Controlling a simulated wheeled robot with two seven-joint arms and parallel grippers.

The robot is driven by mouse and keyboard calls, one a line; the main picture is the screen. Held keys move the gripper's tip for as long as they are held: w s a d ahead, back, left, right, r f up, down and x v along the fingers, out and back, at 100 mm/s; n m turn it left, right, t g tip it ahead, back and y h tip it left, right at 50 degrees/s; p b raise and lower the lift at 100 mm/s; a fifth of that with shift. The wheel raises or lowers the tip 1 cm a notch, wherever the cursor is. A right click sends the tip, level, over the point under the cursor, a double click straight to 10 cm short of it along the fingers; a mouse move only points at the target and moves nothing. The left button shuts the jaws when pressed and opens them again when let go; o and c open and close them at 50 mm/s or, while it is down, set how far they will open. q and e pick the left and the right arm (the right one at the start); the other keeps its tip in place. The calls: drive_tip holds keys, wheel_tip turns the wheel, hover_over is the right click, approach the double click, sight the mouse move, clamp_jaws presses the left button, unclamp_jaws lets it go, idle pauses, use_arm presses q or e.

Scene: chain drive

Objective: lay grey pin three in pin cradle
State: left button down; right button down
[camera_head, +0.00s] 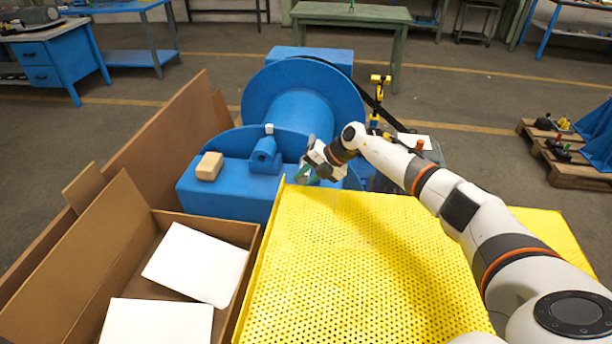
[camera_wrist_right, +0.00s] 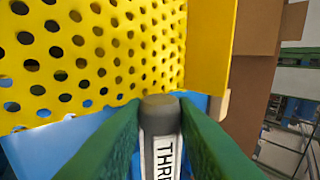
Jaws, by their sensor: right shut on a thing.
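My right gripper (camera_head: 306,176) is beyond the far left corner of the yellow perforated guard, above the blue machine base. In the right wrist view its green fingers (camera_wrist_right: 160,140) are shut on grey pin three (camera_wrist_right: 160,106), a grey-topped pin with a white label reading "THREE". The pin's lower part is hidden between the fingers, and the pin cannot be made out in the head view. A small blue raised holder (camera_head: 265,157) stands on the blue base, left of the gripper; I cannot tell whether it is the pin cradle. My left gripper is not in view.
The yellow perforated guard (camera_head: 350,260) fills the near middle. A tan block (camera_head: 209,166) sits on the blue base (camera_head: 225,202). A large blue drum (camera_head: 304,95) stands behind. An open cardboard box (camera_head: 232,228) with white sheets (camera_head: 196,264) is at left.

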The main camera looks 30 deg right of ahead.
wheel_tip(320, 180, down, 2)
drive_tip(key=shift+w+f+b, duration=0.15)
drive_tip(key=shift+f+b, duration=0.1)
drive_tip(key=shift+b, duration=0.75)
wheel_tip(320, 180, down, 4)
drive_tip(key=b, duration=0.3)
drive_tip(key=shift+f+b, duration=0.2)
drive_tip(key=shift+b, duration=0.1)
drive_tip(key=shift+f, duration=0.1)
drive_tip(key=shift+s+f+b, duration=0.25)
drive_tip(key=shift+f+b, duration=0.1)
drive_tip(key=shift+f, duration=0.3)
drive_tip(key=c, duration=1.1)
unclamp_jaws()
drive_tip(key=shift+w, duration=0.1)
